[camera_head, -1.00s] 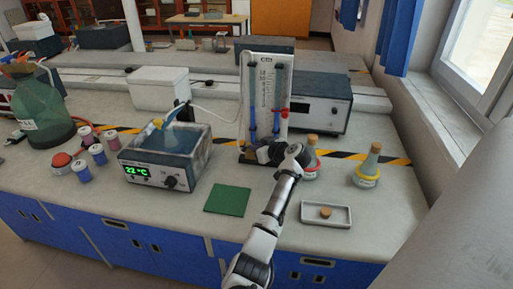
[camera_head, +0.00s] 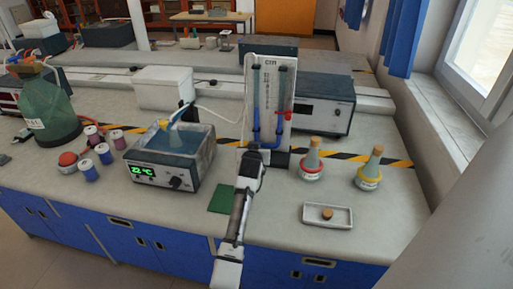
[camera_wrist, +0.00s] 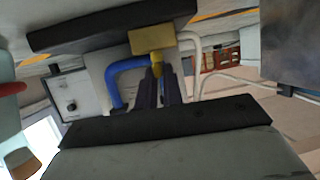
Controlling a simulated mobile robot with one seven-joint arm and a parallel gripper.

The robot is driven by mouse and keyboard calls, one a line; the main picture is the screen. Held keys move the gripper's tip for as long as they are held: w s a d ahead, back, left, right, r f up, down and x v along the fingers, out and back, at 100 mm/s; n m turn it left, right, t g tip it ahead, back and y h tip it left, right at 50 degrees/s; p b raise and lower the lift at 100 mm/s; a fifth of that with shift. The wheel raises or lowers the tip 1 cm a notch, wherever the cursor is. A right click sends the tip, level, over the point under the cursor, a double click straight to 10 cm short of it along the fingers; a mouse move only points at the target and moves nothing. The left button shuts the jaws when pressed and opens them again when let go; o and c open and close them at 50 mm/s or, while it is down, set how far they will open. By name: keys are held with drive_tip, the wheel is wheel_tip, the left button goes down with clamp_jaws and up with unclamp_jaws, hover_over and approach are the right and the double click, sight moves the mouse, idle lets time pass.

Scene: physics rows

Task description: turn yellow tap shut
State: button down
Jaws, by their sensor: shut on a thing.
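The yellow tap (camera_wrist: 156,60) shows in the wrist view as a small yellow handle below a brass-coloured block (camera_wrist: 152,40). My gripper (camera_wrist: 159,80) has its two dark fingers close together around the handle, shut on it. In the head view my gripper (camera_head: 252,158) is at the foot of the upright tube panel (camera_head: 270,95), which carries two blue-filled tubes. My arm and gripper hide the tap in that view. A blue hose (camera_wrist: 118,80) joins the block in the wrist view.
A red tap (camera_head: 284,114) is on the panel's right side. A red-ringed flask (camera_head: 311,162) and a yellow-ringed flask (camera_head: 369,172) stand to the right. A water bath (camera_head: 165,172) stands left. A tray (camera_head: 340,217) and a green mat (camera_head: 219,203) lie in front.

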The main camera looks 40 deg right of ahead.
drive_tip(key=shift+w+a+m+g+h, duration=0.15)
drive_tip(key=shift+m+g+h, duration=0.25)
drive_tip(key=shift+m+g, duration=0.2)
drive_tip(key=shift+f, duration=0.1)
drive_tip(key=c, duration=1.8)
unclamp_jaws()
drive_tip(key=b+v, duration=0.3)
drive_tip(key=v, duration=1.1)
drive_tip(key=shift+w+a, duration=0.15)
